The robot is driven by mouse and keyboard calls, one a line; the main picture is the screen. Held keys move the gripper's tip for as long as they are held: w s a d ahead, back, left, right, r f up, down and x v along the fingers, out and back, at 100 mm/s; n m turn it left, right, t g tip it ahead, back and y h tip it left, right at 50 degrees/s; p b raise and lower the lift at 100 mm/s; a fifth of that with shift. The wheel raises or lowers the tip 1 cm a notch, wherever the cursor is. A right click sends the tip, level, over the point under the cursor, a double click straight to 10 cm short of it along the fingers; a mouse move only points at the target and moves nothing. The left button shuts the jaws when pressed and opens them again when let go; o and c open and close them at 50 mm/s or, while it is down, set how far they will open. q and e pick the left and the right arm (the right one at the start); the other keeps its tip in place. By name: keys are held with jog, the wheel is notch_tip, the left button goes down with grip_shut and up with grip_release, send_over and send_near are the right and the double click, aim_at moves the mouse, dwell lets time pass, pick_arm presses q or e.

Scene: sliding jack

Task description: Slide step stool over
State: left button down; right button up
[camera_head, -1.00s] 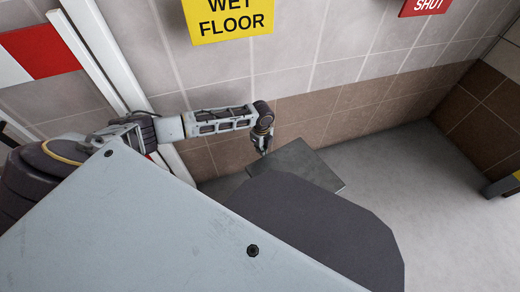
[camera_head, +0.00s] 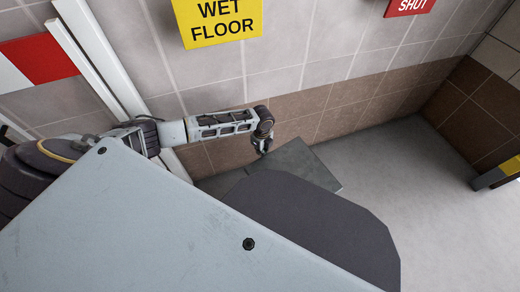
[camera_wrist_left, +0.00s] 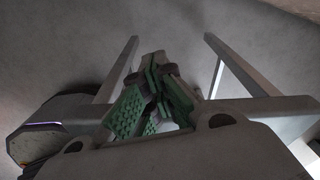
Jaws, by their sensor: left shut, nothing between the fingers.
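The step stool (camera_head: 310,168) shows in the head view as a flat grey top beside the brown-tiled wall. My own dark base hides its near part. My left gripper (camera_head: 262,152) is at the stool's far left part, pointing down. I cannot tell from the head view whether it touches the top. In the left wrist view its green-padded fingers (camera_wrist_left: 153,98) are together with nothing between them. Pale bars that look like the stool's frame (camera_wrist_left: 232,68) stand on both sides of the fingers. My right gripper is in neither view.
The tiled wall (camera_head: 345,108) runs close behind the stool. Grey floor (camera_head: 425,205) is open to the stool's right. A yellow and black object (camera_head: 497,174) stands at the right edge. A yellow sign (camera_head: 217,20) and a red sign (camera_head: 409,6) hang on the wall.

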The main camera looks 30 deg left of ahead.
pick_arm(q)
jog(key=shift+s+d+f, duration=0.1)
jog(key=shift+d, duration=0.05)
notch_tip(320, 180, up, 12)
dwell(1.1)
dwell(0.3)
